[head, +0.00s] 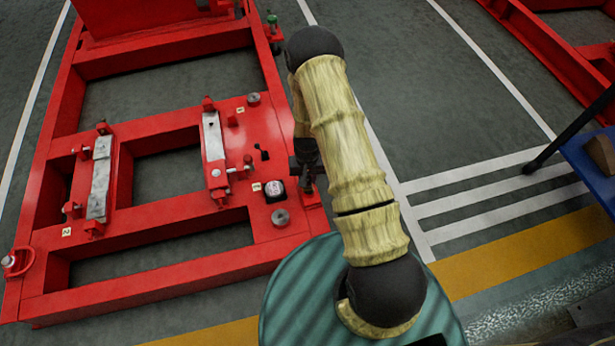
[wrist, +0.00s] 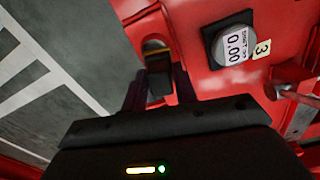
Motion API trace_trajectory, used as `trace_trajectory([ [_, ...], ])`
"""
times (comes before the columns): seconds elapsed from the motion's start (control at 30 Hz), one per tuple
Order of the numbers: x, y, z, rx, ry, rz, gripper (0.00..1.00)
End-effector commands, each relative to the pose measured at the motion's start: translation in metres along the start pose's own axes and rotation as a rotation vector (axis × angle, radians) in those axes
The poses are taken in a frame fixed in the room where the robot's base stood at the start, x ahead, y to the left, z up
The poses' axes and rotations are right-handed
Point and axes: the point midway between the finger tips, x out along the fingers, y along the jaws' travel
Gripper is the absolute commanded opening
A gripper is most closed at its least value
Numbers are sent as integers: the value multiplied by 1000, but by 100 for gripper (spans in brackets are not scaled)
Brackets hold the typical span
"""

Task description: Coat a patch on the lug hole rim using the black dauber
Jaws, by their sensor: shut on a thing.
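In the wrist view, my gripper (wrist: 158,88) is shut on a black block-like thing, which I take to be the black dauber (wrist: 159,84). The dauber's far end is close to a dark opening with a yellowish edge in the red frame, which looks like the lug hole rim (wrist: 153,44). I cannot tell whether the dauber touches the rim. In the head view, my gripper (head: 306,178) is over the right edge of the red frame (head: 130,262), and my arm partly hides that spot. The dauber cannot be made out there.
A round gauge (wrist: 234,45) reading 0.00 sits on a black base beside a tag marked 3. Clamps with grey metal bars (head: 213,138) stand on the frame. A blue surface (head: 588,160) is at the far right.

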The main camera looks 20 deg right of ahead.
Motion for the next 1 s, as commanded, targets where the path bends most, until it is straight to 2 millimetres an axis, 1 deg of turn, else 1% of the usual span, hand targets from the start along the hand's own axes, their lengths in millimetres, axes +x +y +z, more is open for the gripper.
trace_trajectory([
  [0.2,1,0,1,0,0,0,10],
  [0.47,-1,2,10,0,-1,0,10],
  [0.8,0,2,11,0,0,0,10],
  [1.0,0,4,19,1,-2,0,10],
])
